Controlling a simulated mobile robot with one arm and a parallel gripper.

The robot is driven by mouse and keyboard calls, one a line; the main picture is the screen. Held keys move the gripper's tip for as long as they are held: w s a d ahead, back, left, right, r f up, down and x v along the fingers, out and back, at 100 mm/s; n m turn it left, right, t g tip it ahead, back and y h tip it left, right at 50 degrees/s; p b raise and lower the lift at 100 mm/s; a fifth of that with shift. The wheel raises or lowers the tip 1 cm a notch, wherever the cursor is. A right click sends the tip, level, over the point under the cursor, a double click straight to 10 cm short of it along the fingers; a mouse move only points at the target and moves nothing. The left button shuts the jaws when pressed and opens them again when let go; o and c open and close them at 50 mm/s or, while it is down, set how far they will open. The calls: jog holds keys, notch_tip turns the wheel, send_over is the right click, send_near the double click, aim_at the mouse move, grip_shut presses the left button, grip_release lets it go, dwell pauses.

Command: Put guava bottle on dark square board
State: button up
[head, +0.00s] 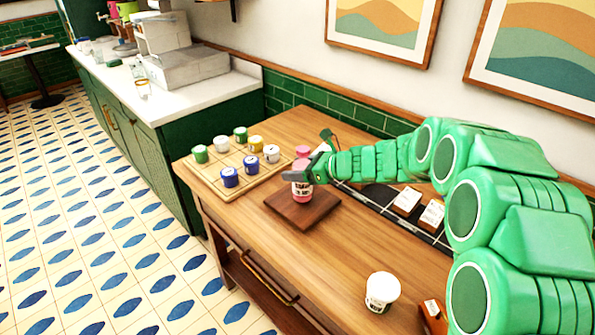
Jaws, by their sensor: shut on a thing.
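The guava bottle (302,190) is a small pink bottle with a pale label. It stands upright at the dark square board (310,214), over its upper left part. Whether its base touches the board or is slightly above it, I cannot tell. My gripper (309,172) is shut on the bottle at its upper part and hides some of it. The pink cap (302,151) shows just above my gripper. The board lies flat on the wooden table and is otherwise bare.
A light wooden tray (203,178) with several small jars stands left of the board. A white tub (382,292) stands at the front right. Dark bins with labelled cards (407,201) lie behind, under my arm. Bare tabletop (268,248) lies in front of the board.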

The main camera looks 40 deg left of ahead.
jog(key=shift+f, duration=0.35)
jog(key=shift+f, duration=0.1)
jog(key=o, duration=1.4)
jog(key=shift+c, duration=0.2)
jog(key=v, duration=1.2)
